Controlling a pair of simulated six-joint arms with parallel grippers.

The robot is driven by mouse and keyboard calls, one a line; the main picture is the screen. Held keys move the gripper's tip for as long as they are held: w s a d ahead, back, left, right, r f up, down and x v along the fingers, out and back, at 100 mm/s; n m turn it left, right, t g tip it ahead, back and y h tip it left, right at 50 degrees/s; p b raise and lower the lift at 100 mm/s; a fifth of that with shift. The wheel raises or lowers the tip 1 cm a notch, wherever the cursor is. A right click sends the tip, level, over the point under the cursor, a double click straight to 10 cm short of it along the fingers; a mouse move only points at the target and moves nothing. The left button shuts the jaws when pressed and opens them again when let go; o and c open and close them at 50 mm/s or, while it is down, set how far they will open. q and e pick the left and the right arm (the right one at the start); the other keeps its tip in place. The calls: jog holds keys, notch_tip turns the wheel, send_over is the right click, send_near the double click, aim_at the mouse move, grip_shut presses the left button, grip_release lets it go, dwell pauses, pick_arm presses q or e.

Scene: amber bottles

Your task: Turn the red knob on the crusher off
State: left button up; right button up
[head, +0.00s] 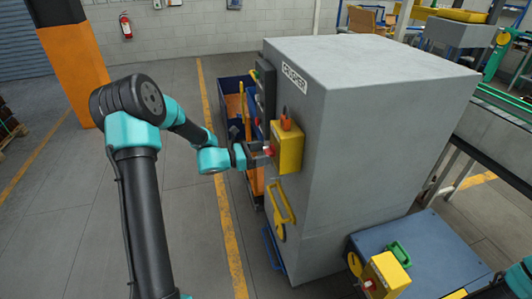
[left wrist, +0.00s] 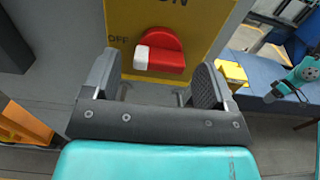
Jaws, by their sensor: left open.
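The crusher (head: 370,130) is a tall grey cabinet with a yellow switch box (head: 288,147) on its front side. The red knob (left wrist: 168,50) sits on the yellow panel in the left wrist view, its white end at the left, just below and right of the OFF label (left wrist: 118,40). Part of an ON label (left wrist: 172,3) shows at the top edge. My left gripper (left wrist: 155,80) is open, with its fingers on either side of the knob's lower part. Contact cannot be told. In the head view the left gripper (head: 260,155) is at the box and partly hides the knob. My right gripper (left wrist: 272,96) shows small and unclear.
A yellow handle (head: 281,203) is on the cabinet below. A blue-topped table (head: 435,255) with a second yellow box (head: 386,275) stands at lower right. Blue bins (head: 235,100) stand behind. The floor at left is clear.

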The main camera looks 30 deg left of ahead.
pick_arm(q)
jog(key=v, duration=1.5)
jog(key=s+d+f+m+g+y, duration=0.2)
jog(key=s+d+f+m+g, duration=0.2)
jog(key=d+f+m, duration=0.4)
jog(key=s+d+f+m+g+y, duration=0.3)
jog(key=d+f+m, duration=0.6)
jog(key=f, duration=0.3)
jog(key=s+d+f+m+g+y, duration=0.3)
jog(key=s+d+f+m+g, duration=0.2)
jog(key=d+f+m, duration=0.3)
notch_tip(320, 180, down, 3)
jog(key=shift+s+d+r+m, duration=0.3)
jog(key=shift+d+m, duration=0.1)
jog(key=shift+d, duration=0.65)
